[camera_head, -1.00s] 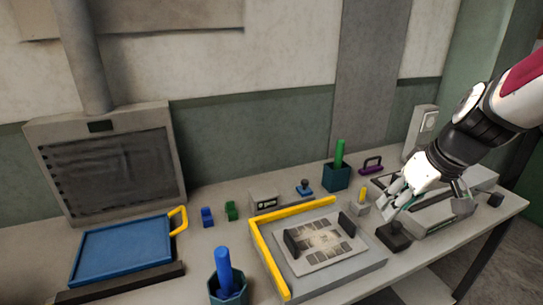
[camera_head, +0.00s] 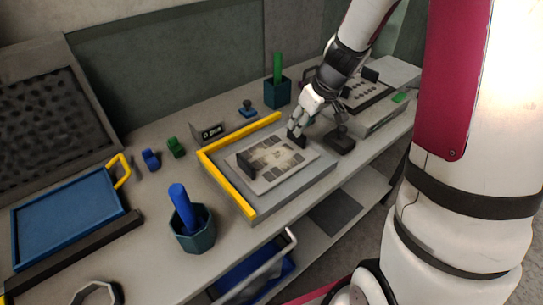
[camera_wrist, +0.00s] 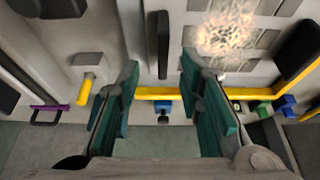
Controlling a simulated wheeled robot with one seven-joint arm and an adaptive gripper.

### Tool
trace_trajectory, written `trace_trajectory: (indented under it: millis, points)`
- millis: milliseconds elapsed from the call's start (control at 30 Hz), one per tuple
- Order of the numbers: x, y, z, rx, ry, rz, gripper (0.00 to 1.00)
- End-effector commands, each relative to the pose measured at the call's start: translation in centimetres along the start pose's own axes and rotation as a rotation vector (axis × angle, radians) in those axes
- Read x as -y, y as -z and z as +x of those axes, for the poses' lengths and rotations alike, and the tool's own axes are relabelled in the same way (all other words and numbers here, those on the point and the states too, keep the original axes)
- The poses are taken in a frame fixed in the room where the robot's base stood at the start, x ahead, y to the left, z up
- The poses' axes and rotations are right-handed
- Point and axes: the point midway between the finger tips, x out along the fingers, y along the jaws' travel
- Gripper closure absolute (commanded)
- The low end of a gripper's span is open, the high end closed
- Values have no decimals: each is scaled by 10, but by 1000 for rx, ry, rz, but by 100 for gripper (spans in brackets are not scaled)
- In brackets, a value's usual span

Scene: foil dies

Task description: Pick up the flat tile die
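The flat tile die appears to be the pale plate (camera_head: 272,178) with grey tile shapes and a bright mottled middle; it also shows in the wrist view (camera_wrist: 262,62). It lies flat on a grey bed, with an upright black grip at each end. My gripper (camera_head: 298,126) is at its right-hand grip (camera_head: 293,142). In the wrist view my gripper (camera_wrist: 160,95) is open, its green-padded fingers wide apart. That black grip (camera_wrist: 163,45) lies in the gap between them, touching neither. Contact is not visible.
A yellow L-shaped rail (camera_head: 228,185) borders the bed at back and left. A black block (camera_head: 340,140) stands close right of my gripper. A teal holder with a green stick (camera_head: 278,90) is behind. A hexagonal pot (camera_head: 193,232) and blue tray (camera_head: 70,222) stand left.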

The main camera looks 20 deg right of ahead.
Motion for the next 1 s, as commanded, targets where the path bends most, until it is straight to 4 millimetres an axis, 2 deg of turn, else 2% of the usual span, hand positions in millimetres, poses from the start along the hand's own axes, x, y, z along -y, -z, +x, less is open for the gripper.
trace_trajectory:
  millis: [333, 467, 667, 700, 833, 1000]
  points:
    - [4, -3, 44, 2, 2, 2, 67]
    - [4, -2, 51, 0, 1, 1, 67]
    - [4, -2, 51, 0, 0, 0, 67]
    - [4, -2, 51, 0, 0, 0, 71]
    - [4, -2, 51, 0, 0, 1, 100]
    - [4, -2, 51, 0, 0, 1, 100]
